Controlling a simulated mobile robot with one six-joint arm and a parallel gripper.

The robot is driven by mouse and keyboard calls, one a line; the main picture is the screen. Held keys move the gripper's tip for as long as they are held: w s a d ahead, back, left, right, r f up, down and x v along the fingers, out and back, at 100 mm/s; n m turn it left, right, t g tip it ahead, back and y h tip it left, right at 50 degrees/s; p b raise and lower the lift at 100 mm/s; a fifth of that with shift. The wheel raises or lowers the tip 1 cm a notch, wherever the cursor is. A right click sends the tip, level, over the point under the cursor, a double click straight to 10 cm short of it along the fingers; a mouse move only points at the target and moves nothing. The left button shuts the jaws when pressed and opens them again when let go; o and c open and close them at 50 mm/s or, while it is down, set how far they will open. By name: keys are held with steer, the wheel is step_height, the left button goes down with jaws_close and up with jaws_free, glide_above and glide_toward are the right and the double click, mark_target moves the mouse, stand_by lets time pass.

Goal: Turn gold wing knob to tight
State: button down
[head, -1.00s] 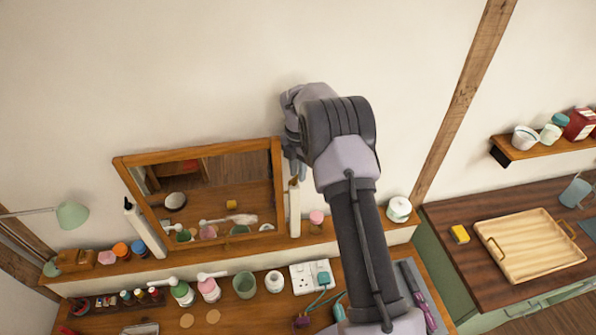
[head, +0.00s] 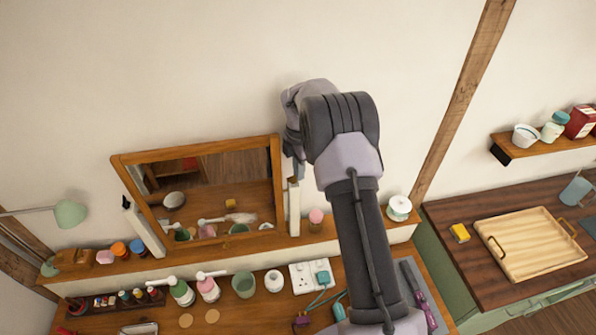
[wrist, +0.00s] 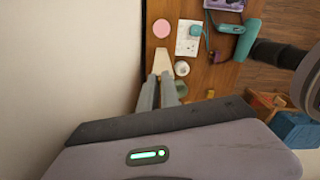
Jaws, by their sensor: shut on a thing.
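The wooden-framed mirror (head: 196,154) stands on a shelf between two pale posts. My gripper (head: 295,170) is at the top of the right post (head: 294,210), beside the mirror's right edge. The jaws are shut there on the gold wing knob, which is almost wholly hidden by the fingers. In the wrist view, the two grey fingers (wrist: 161,88) point along the pale post (wrist: 162,62), close together at its end. The wing's angle cannot be seen.
The shelf and desk hold bottles, a green cup (head: 244,284), a white socket block (head: 309,274) and a pink-topped jar (head: 316,218) near the right post. The wall is close behind my gripper. A wooden tray (head: 527,245) lies on the right-hand counter.

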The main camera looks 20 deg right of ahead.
steer(key=shift+s+m+b, duration=0.2)
steer(key=shift+m+b, duration=0.15)
steer(key=shift+m, duration=1.15)
steer(key=c, duration=1.6)
jaws_free()
steer(key=shift+s, duration=0.1)
step_height(320, 180, up, 18)
steer(key=shift+f+p, duration=0.25)
steer(key=shift+p, duration=0.3)
